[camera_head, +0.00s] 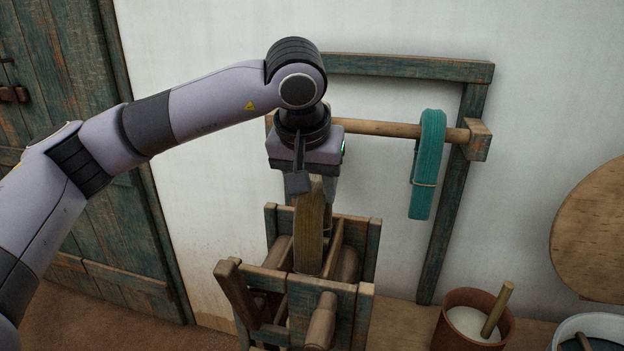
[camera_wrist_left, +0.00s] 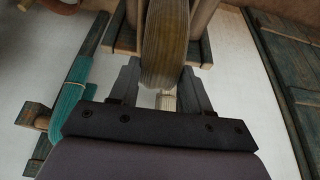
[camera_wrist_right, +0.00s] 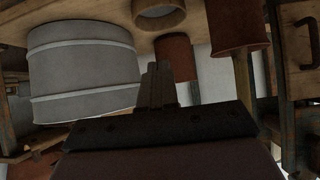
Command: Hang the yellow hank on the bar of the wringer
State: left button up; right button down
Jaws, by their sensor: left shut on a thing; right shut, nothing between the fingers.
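The yellow hank (camera_head: 308,225) hangs down from my left gripper (camera_head: 312,183), which is shut on it. Its lower end is among the timbers of a wooden stand with rollers (camera_head: 365,245); whether it touches them I cannot tell. In the left wrist view the hank (camera_wrist_left: 165,45) extends beyond the fingers (camera_wrist_left: 162,94). A round horizontal wooden bar (camera_head: 385,129) spans a frame at the wall, and a teal hank (camera_head: 428,165) hangs on it, right of my left gripper. My right gripper (camera_wrist_right: 158,85) is shut and empty in the right wrist view.
A weathered wooden frame (camera_head: 468,180) stands against the white wall. A brown pot (camera_head: 450,325) with pale contents and a stick is at the lower right, beside a pale basin (camera_head: 590,325). A grey tub (camera_wrist_right: 82,70) is near my right gripper. A door (camera_head: 90,215) is at left.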

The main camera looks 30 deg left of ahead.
aim_at(313, 211)
pick_arm(q)
notch_tip(313, 211, down, 5)
jog(key=b, duration=0.3)
jog(key=shift+r, duration=0.2)
jog(key=shift+f+b, duration=0.7)
jog(key=shift+f, duration=0.2)
jog(key=o, duration=1.1)
jog(key=shift+d, duration=0.1)
jog(key=shift+c, duration=0.2)
jog(key=o, duration=0.6)
jog(key=shift+r, duration=0.1)
